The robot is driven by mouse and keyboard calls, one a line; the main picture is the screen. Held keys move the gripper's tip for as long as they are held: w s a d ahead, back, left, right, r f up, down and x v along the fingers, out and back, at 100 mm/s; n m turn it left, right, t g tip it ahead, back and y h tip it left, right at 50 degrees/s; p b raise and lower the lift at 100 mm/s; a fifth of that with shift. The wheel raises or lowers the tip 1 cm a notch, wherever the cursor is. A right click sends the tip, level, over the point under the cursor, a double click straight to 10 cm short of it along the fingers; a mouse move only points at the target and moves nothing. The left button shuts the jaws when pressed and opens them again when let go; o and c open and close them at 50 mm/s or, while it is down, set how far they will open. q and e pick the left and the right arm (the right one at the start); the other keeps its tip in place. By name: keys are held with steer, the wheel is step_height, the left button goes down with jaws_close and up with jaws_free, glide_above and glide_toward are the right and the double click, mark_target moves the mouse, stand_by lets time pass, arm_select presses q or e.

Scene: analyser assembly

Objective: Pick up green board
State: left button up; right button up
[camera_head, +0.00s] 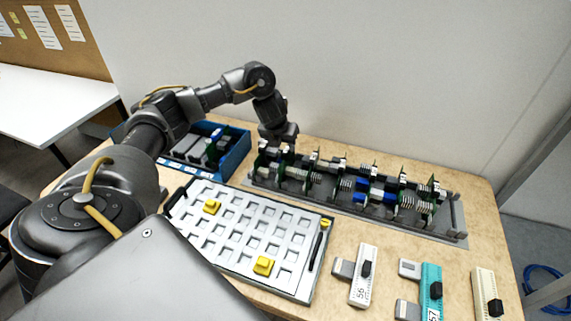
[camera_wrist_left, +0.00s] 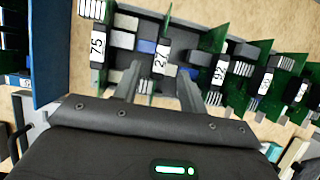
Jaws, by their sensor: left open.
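Several green boards (camera_head: 345,185) stand upright in a long grey rack (camera_head: 290,188) at the back of the table. My left gripper (camera_head: 277,148) is over the rack's left end. In the left wrist view its two fingers (camera_wrist_left: 157,85) are apart, with a board labelled 27 (camera_wrist_left: 160,58) beyond and between them; I cannot tell whether they touch it. A board labelled 75 (camera_wrist_left: 97,45) is to the left and one labelled 92 (camera_wrist_left: 219,70) to the right. My right gripper is not in view.
A blue bin (camera_head: 235,158) with boards in it stands left of the rack. A white tray (camera_head: 240,222) with yellow blocks (camera_head: 264,265) lies in front. Modules labelled 56 (camera_head: 362,275) and 57 (camera_head: 431,290) and a cream one (camera_head: 489,290) lie at right. A wall is behind.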

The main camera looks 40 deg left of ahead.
mark_target(286, 151)
arm_select(q)
steer(key=x, duration=0.5)
steer(key=shift+s, duration=0.1)
jaws_close()
